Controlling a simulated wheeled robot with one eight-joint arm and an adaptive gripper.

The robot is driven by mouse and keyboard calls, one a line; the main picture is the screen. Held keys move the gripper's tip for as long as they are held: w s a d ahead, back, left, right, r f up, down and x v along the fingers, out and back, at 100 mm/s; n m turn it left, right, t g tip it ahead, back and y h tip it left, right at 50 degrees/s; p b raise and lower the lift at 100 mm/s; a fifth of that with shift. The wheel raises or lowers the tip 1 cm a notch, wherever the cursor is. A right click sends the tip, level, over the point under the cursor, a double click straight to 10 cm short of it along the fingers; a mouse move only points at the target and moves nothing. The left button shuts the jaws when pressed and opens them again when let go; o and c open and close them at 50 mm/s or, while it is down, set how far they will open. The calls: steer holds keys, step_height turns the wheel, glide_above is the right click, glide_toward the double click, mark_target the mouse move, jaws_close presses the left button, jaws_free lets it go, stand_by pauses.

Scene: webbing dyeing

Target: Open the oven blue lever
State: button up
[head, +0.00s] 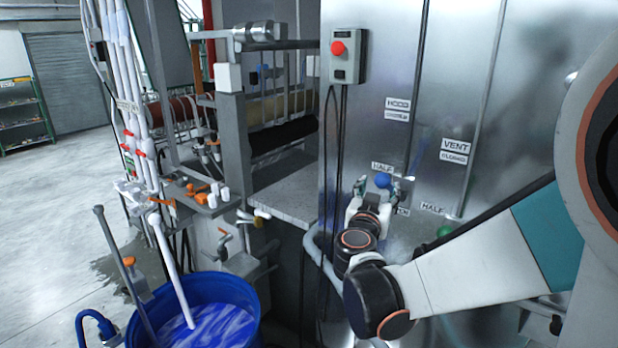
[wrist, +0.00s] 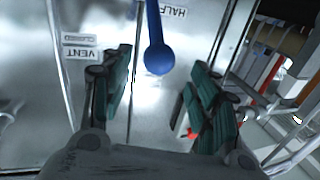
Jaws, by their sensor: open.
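The blue lever (head: 382,180) has a round blue knob and stands out from the metal oven panel (head: 450,70), beside a "HALF" label. In the wrist view the blue lever (wrist: 157,55) hangs from the top edge, with its knob between and a little beyond my open fingers. My gripper (head: 378,188) is at the panel close to the lever, partly hidden by my own wrist. In the wrist view my gripper (wrist: 160,95) is open, its two green-padded fingers apart with nothing held. I cannot tell whether any finger touches the lever.
A green knob (head: 445,230) sits to the lower right, near another "HALF" label. A control box with a red button (head: 338,48) is mounted above left. A blue barrel (head: 215,310) with liquid stands at lower left. Open floor (head: 50,210) lies far left.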

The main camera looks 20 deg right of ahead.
mark_target(381, 185)
steer(key=x, duration=0.6)
steer(key=shift+d, duration=0.1)
jaws_close()
steer(key=shift+f, duration=0.1)
